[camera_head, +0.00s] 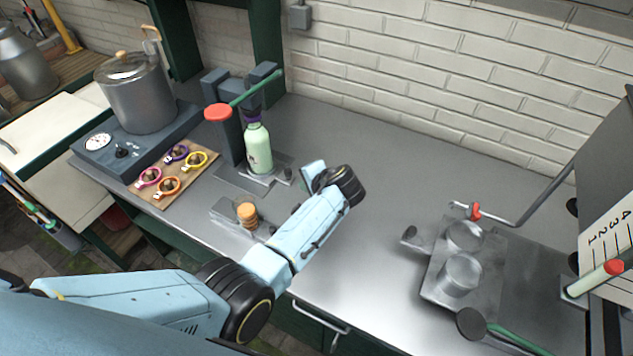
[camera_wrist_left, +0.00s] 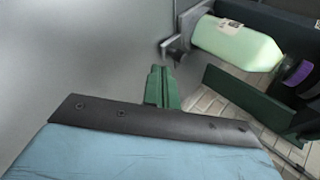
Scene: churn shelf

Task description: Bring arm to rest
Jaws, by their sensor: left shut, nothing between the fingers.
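My left arm (camera_head: 315,225) comes in from the left and reaches over the middle of the metal worktop (camera_head: 370,250). Its hand (camera_head: 313,173) is just right of a pale green bottle. In the left wrist view my left gripper (camera_wrist_left: 162,88) shows as green fingers that are shut and empty. The pale green bottle (camera_head: 259,150) stands upright in a capping stand with a green lever (camera_head: 255,89). It also shows in the left wrist view (camera_wrist_left: 238,43), apart from the fingers. My right gripper is out of view.
A steel pot (camera_head: 143,95) sits on a dark heater at left. A wooden board (camera_head: 203,166) holds several coloured rings. A small stack of orange discs (camera_head: 247,213) stands near the arm. A metal fixture (camera_head: 459,274) is at right. The worktop behind the hand is clear.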

